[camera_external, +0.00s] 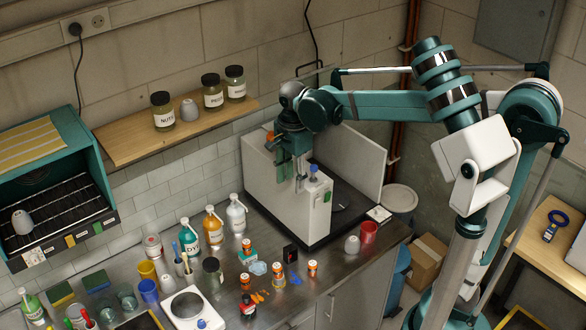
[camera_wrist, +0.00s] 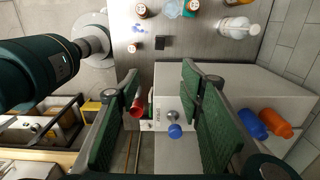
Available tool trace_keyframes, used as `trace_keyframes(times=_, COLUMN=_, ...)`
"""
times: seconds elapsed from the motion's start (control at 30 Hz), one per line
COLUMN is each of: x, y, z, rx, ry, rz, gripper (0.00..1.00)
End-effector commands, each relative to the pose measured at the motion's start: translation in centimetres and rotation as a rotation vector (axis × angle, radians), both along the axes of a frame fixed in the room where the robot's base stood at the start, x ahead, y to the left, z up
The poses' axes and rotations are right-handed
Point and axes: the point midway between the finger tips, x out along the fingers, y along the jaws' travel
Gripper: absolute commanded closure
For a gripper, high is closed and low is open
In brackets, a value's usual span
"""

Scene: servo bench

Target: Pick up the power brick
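A small dark block (camera_external: 290,254), which looks like the power brick, stands on the metal bench among small bottles, left of the white machine's front end. In the wrist view the black block (camera_wrist: 161,43) shows near the top, beyond the fingertips. My gripper (camera_external: 297,178) is high over the white machine, well above and behind the block in the external view. The gripper touches nothing that I can make out.
The white machine (camera_external: 262,190) with a blue-capped knob (camera_external: 314,169) stands under my gripper. A wall shelf (camera_external: 180,131) holds jars. Some bench around the block is bare.

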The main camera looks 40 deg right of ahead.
Motion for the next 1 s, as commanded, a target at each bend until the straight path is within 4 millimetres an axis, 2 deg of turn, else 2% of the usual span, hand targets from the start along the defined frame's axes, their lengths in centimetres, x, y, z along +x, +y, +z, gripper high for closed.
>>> trace_keyframes(times=0.13, x=0.7, y=0.6, z=-0.8, rx=-0.004, ry=0.021, rz=-0.057, gripper=0.62)
trace_keyframes(times=0.43, x=0.7, y=0.5, z=-6.6, rx=-0.004, ry=0.019, rz=-0.054, gripper=0.62)
trace_keyframes(times=0.57, x=0.7, y=0.5, z=-10.2, rx=-0.004, ry=0.019, rz=-0.053, gripper=0.62)
trace_keyframes(times=0.9, x=0.7, y=0.5, z=-20.4, rx=-0.003, ry=0.019, rz=-0.053, gripper=0.62)
trace_keyframes(times=1.0, x=0.7, y=0.5, z=-22.8, rx=-0.003, ry=0.019, rz=-0.052, gripper=0.62)
